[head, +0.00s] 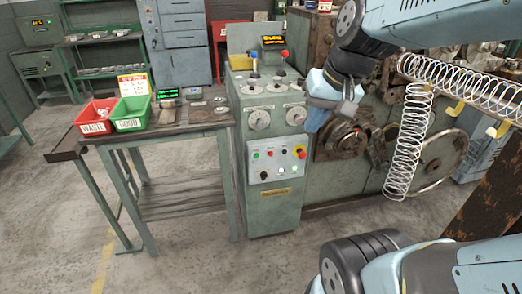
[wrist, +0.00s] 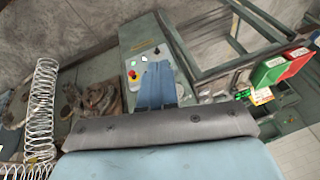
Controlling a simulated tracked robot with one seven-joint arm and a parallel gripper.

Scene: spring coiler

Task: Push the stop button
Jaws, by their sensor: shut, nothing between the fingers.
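The grey coiler cabinet (head: 268,215) stands at centre in the head view, with a pale button panel (head: 277,178) on its front. The panel's top row has a green button (head: 256,155), a small red button (head: 270,153), a white one and a red mushroom button on yellow (head: 299,152). Labels are too small to read. My gripper (head: 316,122) is shut and empty, above and right of the panel. In the wrist view the shut blue fingers (wrist: 158,85) overlap part of the panel; the red-and-yellow button (wrist: 132,74) shows left of them. I cannot tell any contact.
Long wire springs (head: 408,145) hang right of my gripper, near machine wheels (head: 440,160). A green table (head: 165,130) with red (head: 95,117) and green (head: 131,114) bins stands left of the cabinet. The floor before the panel is clear.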

